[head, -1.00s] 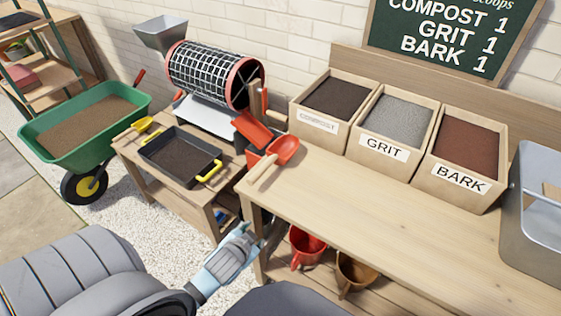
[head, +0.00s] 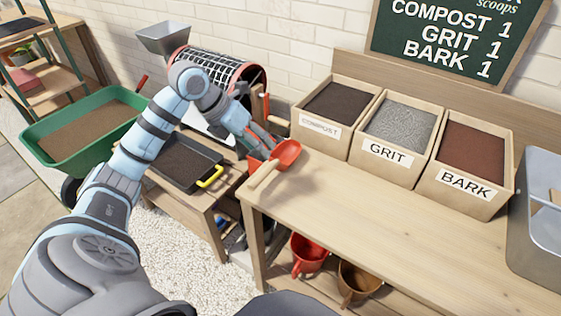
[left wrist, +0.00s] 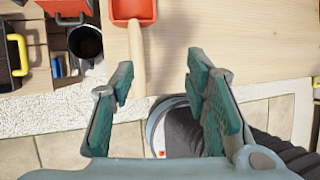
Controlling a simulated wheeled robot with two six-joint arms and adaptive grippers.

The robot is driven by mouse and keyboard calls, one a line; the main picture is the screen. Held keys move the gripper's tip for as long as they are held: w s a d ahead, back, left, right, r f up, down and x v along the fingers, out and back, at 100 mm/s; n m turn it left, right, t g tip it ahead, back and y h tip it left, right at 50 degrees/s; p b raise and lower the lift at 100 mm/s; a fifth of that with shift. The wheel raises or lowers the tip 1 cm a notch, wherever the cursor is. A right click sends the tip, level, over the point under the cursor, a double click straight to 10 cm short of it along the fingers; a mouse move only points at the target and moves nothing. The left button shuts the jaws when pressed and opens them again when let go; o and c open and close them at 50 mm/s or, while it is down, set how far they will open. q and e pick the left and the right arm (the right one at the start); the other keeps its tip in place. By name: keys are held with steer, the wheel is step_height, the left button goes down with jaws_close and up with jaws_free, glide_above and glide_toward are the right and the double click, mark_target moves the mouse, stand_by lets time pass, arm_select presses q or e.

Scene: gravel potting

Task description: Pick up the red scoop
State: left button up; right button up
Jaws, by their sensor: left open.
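The red scoop (head: 287,155) lies on the left end of the workbench, its wooden handle pointing to the lower left, over the bench edge. My left gripper (head: 264,143) is just left of the scoop's red head in the head view. In the left wrist view the scoop's handle (left wrist: 137,60) shows between the two open fingers of my left gripper (left wrist: 160,80), nearer the left finger. The fingers hold nothing. I cannot tell how high they are above the handle. My right gripper is not in view.
Bins of compost (head: 338,105), grit (head: 398,125) and bark (head: 470,155) stand along the back of the bench. A low table with a black tray (head: 185,165) and a sieve drum is at the left. A metal container (head: 540,205) stands at the right; the bench middle is clear.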

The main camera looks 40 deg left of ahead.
mark_target(266, 167)
arm_select(q)
steer(key=shift+g+y, duration=0.3)
steer(key=shift+y, duration=0.3)
steer(key=x, duration=0.4)
steer(key=a+b+x, duration=0.1)
steer(key=x, duration=0.4)
steer(key=a+b+x, duration=0.1)
steer(key=x, duration=0.3)
steer(key=shift+s+a+f, duration=0.2)
steer(key=shift+f, duration=0.4)
steer(key=shift+s, duration=0.1)
jaws_close()
steer(key=shift+r, duration=0.1)
